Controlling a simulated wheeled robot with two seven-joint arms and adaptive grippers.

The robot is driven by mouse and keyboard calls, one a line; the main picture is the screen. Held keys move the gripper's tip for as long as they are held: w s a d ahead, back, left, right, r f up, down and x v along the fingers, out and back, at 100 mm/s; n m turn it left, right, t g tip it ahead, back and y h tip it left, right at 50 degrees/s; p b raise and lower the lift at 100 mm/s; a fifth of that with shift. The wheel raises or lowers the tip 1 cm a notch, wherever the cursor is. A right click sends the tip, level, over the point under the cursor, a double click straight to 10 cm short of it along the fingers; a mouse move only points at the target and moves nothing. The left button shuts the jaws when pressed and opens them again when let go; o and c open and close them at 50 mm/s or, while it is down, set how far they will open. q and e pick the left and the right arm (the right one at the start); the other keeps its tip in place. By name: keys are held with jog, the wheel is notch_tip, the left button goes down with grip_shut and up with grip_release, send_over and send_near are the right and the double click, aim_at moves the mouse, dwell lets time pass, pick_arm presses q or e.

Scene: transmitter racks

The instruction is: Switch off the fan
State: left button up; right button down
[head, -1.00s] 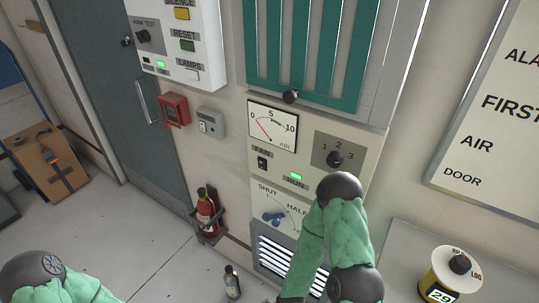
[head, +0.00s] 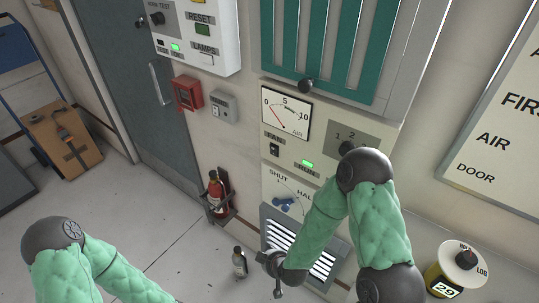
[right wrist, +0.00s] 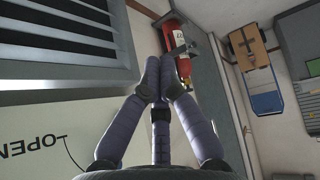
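Which way the rocker is tipped is too small to tell. My right gripper (head: 277,290) hangs low in front of the louvred grille, below the switch and apart from the panel. In the right wrist view its fingers (right wrist: 160,78) meet at the tips with nothing visible between them. My left arm comes in at bottom left, but its gripper is out of frame.
The AIR gauge (head: 286,113), a rotary knob (head: 346,147) and a blue handle (head: 283,203) share the panel. My right forearm partly covers its right side. A fire extinguisher (head: 216,195) hangs left of the grille (head: 285,240).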

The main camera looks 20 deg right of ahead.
jog(key=w+d+r+n+t+h+p, duration=0.1)
jog(key=r+n+t, duration=0.4)
jog(key=r, duration=0.9)
jog(key=w+d+r+n+t+h+p, duration=0.1)
jog(key=r+n+t, duration=0.5)
jog(key=r, duration=0.8)
jog(key=w+n+h+p, duration=0.1)
jog(key=w+h, duration=0.1)
jog(key=w, duration=0.1)
jog(key=shift+r+t+h, duration=0.3)
jog(key=shift+r, duration=0.05)
jog(key=shift+d, duration=0.1)
jog(key=b, duration=0.2)
send_near(273, 151)
jog(key=w+a, duration=0.4)
jog(key=shift+w+d+r+b, duration=0.25)
jog(key=shift+w+d+r, duration=0.05)
jog(key=shift+w+d, duration=0.5)
jog(key=shift+w+d+r+b, duration=0.25)
jog(key=shift+w+d, duration=0.45)
jog(key=shift+d, duration=0.15)
